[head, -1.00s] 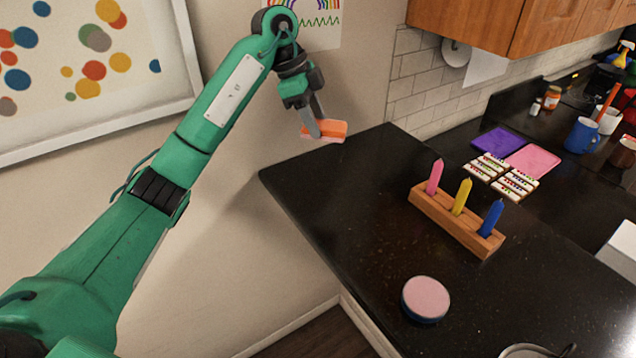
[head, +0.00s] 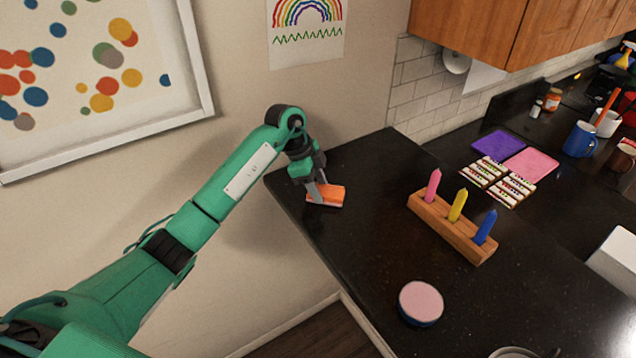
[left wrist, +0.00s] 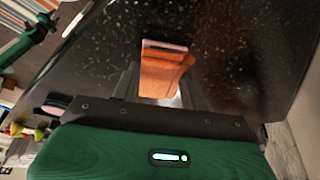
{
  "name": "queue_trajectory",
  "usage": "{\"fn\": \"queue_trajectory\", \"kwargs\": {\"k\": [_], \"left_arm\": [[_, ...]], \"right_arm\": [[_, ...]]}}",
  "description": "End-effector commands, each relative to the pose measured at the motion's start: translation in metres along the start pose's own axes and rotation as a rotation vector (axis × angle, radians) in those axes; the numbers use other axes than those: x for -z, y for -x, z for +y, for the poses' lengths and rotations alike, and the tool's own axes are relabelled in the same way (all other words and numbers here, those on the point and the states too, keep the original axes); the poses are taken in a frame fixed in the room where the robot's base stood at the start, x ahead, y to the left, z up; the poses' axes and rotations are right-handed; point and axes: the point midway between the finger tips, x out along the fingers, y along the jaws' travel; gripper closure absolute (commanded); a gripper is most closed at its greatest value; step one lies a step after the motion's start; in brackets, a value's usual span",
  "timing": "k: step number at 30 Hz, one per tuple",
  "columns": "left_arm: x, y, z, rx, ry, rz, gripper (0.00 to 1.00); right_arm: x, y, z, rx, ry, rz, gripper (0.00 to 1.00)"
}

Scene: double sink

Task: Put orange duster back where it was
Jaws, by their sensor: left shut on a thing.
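The orange duster (head: 328,196) has an orange body with a pale pink underside. It is at the far left corner of the black countertop, at or just above the surface; I cannot tell if it touches. My left gripper (head: 318,190) is shut on the duster from above. In the left wrist view the duster (left wrist: 163,72) sits between the fingers, over the dark speckled counter.
A wooden holder (head: 450,230) with pink, yellow and blue candle-like sticks stands right of the duster. A round pink-topped item (head: 421,302) lies nearer. Purple (head: 498,143) and pink cloths (head: 531,164) lie further right. The black counter (head: 350,245) around the duster is clear.

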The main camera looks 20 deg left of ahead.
Motion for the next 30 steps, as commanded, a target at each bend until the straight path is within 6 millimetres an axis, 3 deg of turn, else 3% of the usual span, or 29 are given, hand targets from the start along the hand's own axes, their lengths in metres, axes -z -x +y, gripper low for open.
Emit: {"fn": "queue_trajectory", "kwargs": {"k": [6, 7, 10, 22, 30], "left_arm": [[-0.002, -0.004, 0.0, 0.001, 0.0, -0.001, 0.77], [-0.002, -0.004, 0.0, 0.001, 0.0, -0.001, 0.54], [-0.002, -0.004, 0.0, 0.001, 0.0, -0.001, 0.34], [-0.003, 0.004, -0.001, 0.004, -0.001, 0.0, 0.34], [-0.004, 0.054, -0.002, 0.007, -0.002, -0.001, 0.34]], "right_arm": [[0.0, 0.001, 0.002, -0.002, 0.0, -0.001, 0.64], [0.0, 0.001, 0.002, -0.002, 0.0, -0.001, 0.64], [0.0, 0.001, 0.002, -0.002, 0.0, -0.001, 0.64], [-0.001, -0.004, 0.002, -0.002, 0.0, -0.001, 0.64], [-0.003, -0.028, 0.001, -0.002, 0.0, -0.001, 0.64]]}}
